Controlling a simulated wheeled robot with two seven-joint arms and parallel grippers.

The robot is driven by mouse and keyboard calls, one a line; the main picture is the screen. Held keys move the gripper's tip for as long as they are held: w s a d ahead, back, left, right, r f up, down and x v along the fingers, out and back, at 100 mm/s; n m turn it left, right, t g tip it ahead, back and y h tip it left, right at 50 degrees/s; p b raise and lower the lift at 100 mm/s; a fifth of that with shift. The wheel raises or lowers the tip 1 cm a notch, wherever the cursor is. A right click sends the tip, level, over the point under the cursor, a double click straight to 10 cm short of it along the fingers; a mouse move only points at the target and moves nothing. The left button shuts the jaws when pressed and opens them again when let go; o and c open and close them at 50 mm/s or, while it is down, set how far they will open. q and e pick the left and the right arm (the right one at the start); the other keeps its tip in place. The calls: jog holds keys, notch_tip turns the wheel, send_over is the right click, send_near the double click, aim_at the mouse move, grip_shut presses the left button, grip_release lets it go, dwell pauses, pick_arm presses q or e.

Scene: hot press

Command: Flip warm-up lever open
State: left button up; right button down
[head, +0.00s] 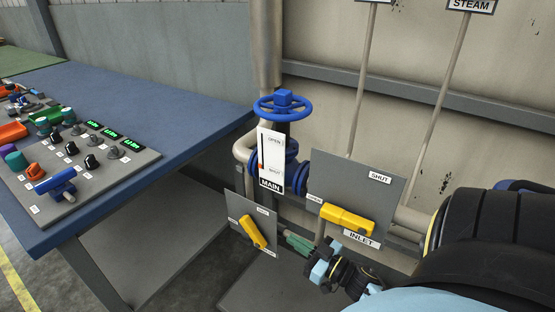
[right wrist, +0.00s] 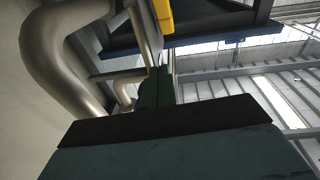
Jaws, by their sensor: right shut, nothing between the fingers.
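A small grey plate (head: 234,206) low in the head view carries a yellow lever (head: 253,232), slanting from upper left to lower right. Its small labels are hard to read; I take this for the warm-up lever. My right gripper (head: 290,238) is shut and empty, its green fingers just right of this plate. I cannot tell whether they touch it. In the right wrist view the closed fingers (right wrist: 157,88) point up the picture, and part of a yellow lever (right wrist: 163,16) shows above them. My left gripper is not in view.
A larger plate (head: 345,185) marked INLET, with another yellow lever (head: 347,217), stands right of and above the gripper. A blue handwheel (head: 283,106) and MAIN gauge (head: 271,160) are above. A blue bench (head: 150,90) with a control panel (head: 85,165) is at left.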

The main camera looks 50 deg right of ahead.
jog(key=w+a+f+m+g+h, duration=0.1)
jog(key=a+f+m+g+h, duration=0.2)
jog(key=a+f+g+h, duration=0.3)
jog(key=s+a+f+n+g+y, duration=0.1)
jog(key=s+a+n+g+y, duration=0.3)
jog(key=s+a+g, duration=0.5)
jog(key=s+a, duration=0.2)
jog(key=a, duration=0.1)
jog(key=shift+a+g, duration=0.3)
jog(key=shift+g, duration=0.1)
jog(key=shift+s, duration=0.1)
